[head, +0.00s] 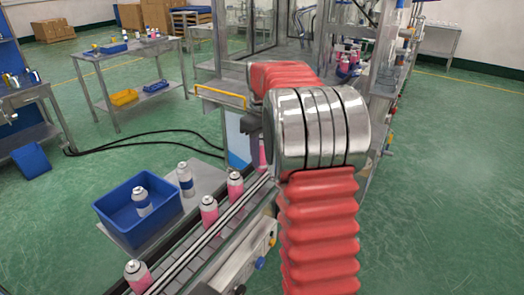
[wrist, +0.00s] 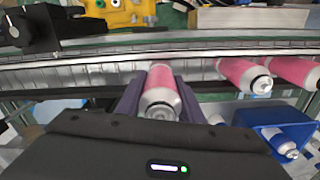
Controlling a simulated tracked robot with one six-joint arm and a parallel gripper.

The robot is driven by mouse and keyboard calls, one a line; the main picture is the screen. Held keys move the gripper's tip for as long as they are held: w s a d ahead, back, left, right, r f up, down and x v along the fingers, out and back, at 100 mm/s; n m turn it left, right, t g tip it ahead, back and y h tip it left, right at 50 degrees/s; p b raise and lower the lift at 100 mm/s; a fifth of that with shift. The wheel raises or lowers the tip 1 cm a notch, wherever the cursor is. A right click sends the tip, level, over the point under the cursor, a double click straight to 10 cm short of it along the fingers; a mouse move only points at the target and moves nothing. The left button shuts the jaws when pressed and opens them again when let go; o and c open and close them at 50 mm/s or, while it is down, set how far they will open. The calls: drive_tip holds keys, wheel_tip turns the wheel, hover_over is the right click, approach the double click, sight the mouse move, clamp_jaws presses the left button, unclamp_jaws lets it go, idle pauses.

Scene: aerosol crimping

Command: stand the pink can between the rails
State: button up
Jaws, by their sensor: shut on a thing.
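My gripper (wrist: 160,88) is shut on a pink can (wrist: 160,93) with a silvery top, one dark finger on each side. The conveyor rails (head: 222,222) run diagonally there. More pink cans (head: 235,186) (head: 209,213) (head: 138,274) stand along the conveyor.
A blue bin (head: 118,222) holding a can with a dark label stands left of the conveyor. Another such can (head: 185,179) stands on a grey surface beside it. In the wrist view, pink cans (wrist: 243,75) stand right of the held can; the belt left of it looks clear.

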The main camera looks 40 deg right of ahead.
sight(262, 167)
drive_tip(key=shift+f, duration=2.2)
drive_tip(key=shift+f, duration=0.45)
drive_tip(key=o, duration=1.1)
drive_tip(key=shift+o, duration=0.2)
drive_tip(key=shift+r, duration=0.1)
wheel_tip(262, 167, up, 13)
drive_tip(key=shift+f, duration=0.1)
drive_tip(key=shift+r, duration=0.35)
idle(0.3)
